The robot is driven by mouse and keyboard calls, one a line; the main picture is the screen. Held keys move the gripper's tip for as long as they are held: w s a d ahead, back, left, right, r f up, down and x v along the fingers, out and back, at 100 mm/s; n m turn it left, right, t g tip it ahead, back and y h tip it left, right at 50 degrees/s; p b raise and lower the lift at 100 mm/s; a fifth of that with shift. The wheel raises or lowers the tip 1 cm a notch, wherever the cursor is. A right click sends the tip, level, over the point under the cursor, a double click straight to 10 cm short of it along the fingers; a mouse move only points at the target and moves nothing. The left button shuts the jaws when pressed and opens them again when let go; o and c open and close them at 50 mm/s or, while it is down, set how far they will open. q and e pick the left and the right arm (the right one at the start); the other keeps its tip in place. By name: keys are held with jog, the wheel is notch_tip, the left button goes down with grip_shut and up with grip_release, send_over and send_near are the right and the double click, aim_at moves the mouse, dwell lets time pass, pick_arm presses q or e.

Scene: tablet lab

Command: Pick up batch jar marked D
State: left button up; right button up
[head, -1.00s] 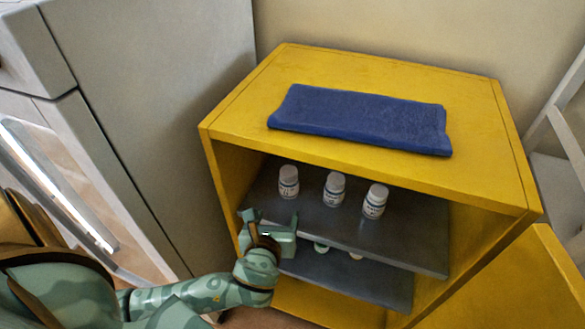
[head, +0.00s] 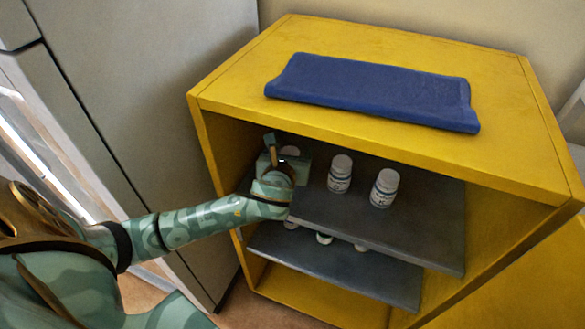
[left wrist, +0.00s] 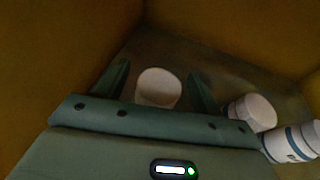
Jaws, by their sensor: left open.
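Three white batch jars stand in a row on the upper grey shelf of the yellow cabinet. The left jar (head: 290,151) is mostly hidden behind my left gripper (head: 284,150); the middle jar (head: 340,174) and right jar (head: 384,188) are in plain view. I cannot read which one is marked D. In the left wrist view, my open left gripper (left wrist: 160,80) has a finger on each side of a white jar lid (left wrist: 158,87), with gaps beside it. Two more jars, one nearer (left wrist: 252,111) and one farther right (left wrist: 292,143), stand outside the fingers. My right gripper is not in view.
The grey upper shelf (head: 420,225) lies under the yellow cabinet top (head: 240,85), which carries a folded blue cloth (head: 370,92). More jars sit on the lower shelf (head: 375,277), such as one lid (head: 324,239). The yellow side wall (head: 208,145) is close left of my gripper.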

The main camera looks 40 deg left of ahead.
pick_arm(q)
jog(key=shift+x, duration=0.85)
jog(key=shift+s, duration=0.15)
jog(key=shift+d, duration=0.1)
jog(key=c, duration=1.1)
jog(key=shift+r, duration=0.1)
